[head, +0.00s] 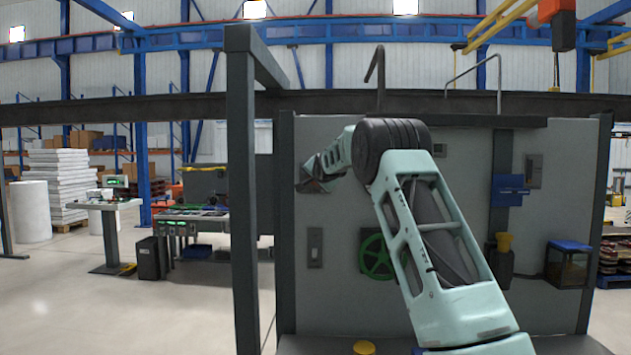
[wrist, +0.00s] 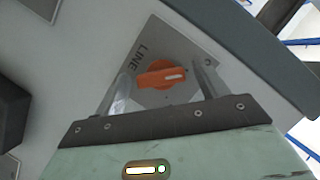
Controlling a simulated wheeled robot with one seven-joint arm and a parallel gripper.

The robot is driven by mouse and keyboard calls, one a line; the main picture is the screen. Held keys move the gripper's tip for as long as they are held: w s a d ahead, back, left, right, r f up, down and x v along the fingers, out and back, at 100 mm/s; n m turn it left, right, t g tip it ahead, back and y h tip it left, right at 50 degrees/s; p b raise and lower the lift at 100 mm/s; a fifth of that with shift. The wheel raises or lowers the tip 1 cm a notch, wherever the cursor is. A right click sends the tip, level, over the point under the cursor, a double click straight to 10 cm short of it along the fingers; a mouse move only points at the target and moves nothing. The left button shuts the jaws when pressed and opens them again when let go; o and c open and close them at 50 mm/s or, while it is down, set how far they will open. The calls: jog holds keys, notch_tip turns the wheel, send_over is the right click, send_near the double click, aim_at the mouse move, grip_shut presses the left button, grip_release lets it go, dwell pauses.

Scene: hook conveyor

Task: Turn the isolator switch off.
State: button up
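The isolator switch (wrist: 160,75) is an orange rotary knob with a white mark, on a pale square plate (wrist: 178,45) printed "LINE". In the wrist view its white mark points right, across the gap between my fingers. My gripper (wrist: 163,83) is open, with one finger to each side of the knob and visible space on both sides. I cannot tell how far the fingertips are from the plate. In the head view my gripper (head: 313,180) is at the upper left of the grey panel (head: 335,135), and the switch is hidden there.
A dark post (head: 243,200) stands left of the panel. A dark block (wrist: 12,112) shows at the wrist view's left edge.

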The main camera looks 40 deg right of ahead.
jog(key=b+v, duration=0.7)
jog(key=v, duration=1)
jog(key=shift+s+a, duration=0.2)
